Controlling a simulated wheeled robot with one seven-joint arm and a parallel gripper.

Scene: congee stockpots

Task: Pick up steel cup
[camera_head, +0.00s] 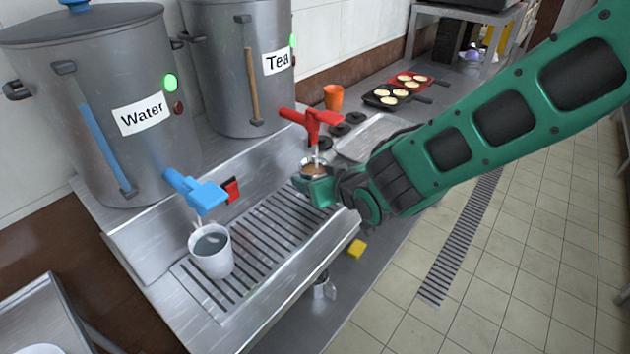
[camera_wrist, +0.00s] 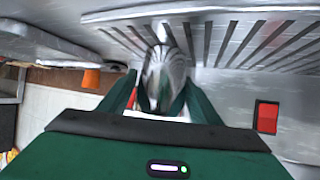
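The steel cup (camera_head: 312,169) holds brown liquid and stands upright below the red tap (camera_head: 313,122) of the tea pot, at the far end of the drip grate. A thin stream shows between the tap and the cup. My gripper (camera_head: 319,186) reaches it from the right, with its fingers on either side of the cup. In the wrist view the shiny cup (camera_wrist: 164,75) sits between my green fingers (camera_wrist: 165,98), which look closed against its sides. The fingers hide part of the cup. I cannot tell whether its base touches the grate.
A white mug (camera_head: 212,255) of water stands on the grate (camera_head: 262,235) below the blue tap (camera_head: 197,191). The water pot (camera_head: 95,110) and tea pot (camera_head: 235,90) stand behind. An orange cup (camera_head: 333,97) and a metal tray (camera_head: 372,138) lie beyond. A steel pitcher (camera_head: 322,287) is below.

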